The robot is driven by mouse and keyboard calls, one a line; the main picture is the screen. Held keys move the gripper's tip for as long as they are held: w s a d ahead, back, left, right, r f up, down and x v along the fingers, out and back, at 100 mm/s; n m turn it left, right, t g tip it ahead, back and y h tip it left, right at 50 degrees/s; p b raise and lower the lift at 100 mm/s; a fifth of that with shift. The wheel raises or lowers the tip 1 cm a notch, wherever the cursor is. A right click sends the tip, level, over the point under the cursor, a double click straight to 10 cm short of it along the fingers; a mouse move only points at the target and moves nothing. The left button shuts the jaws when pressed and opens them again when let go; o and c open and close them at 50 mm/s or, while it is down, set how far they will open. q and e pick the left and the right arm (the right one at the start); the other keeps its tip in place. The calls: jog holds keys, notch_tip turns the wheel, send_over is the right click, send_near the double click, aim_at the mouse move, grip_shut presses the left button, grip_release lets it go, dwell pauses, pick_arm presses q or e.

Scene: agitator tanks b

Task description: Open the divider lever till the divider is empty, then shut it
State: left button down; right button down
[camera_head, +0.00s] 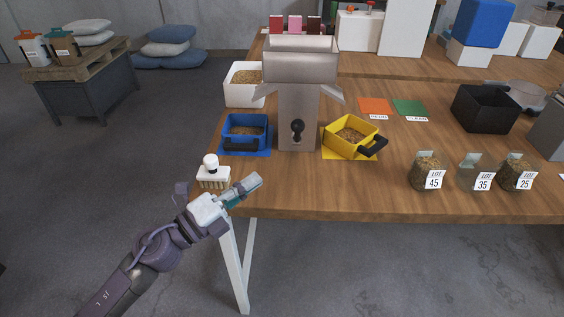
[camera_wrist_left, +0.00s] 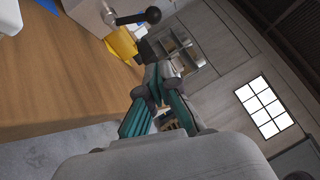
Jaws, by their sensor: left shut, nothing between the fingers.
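The divider (camera_head: 298,90) is a grey metal box with a wide hopper and two side chutes, standing on the wooden table. Its black-knobbed lever (camera_head: 297,130) is on the front face and points upward in the head view; it also shows in the left wrist view (camera_wrist_left: 140,17). A blue pan (camera_head: 246,132) is under the left chute and a yellow pan (camera_head: 351,136) is under the right one; both hold grain. My left gripper (camera_head: 254,184) is shut and empty near the table's front edge, below and left of the lever and apart from it. My right gripper is out of view.
A white brush (camera_head: 213,173) stands near my left gripper. A white bin (camera_head: 244,84) of grain is behind the blue pan. Jars labelled 45 (camera_head: 428,173), 35 (camera_head: 477,174) and 25 (camera_head: 515,174) stand at right. The table front before the divider is clear.

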pick_arm(q)
jog(key=w+a+p+x, duration=0.2)
jog(key=x, duration=1)
jog(key=shift+w+d+r, duration=0.25)
jog(key=shift+d+r, duration=0.1)
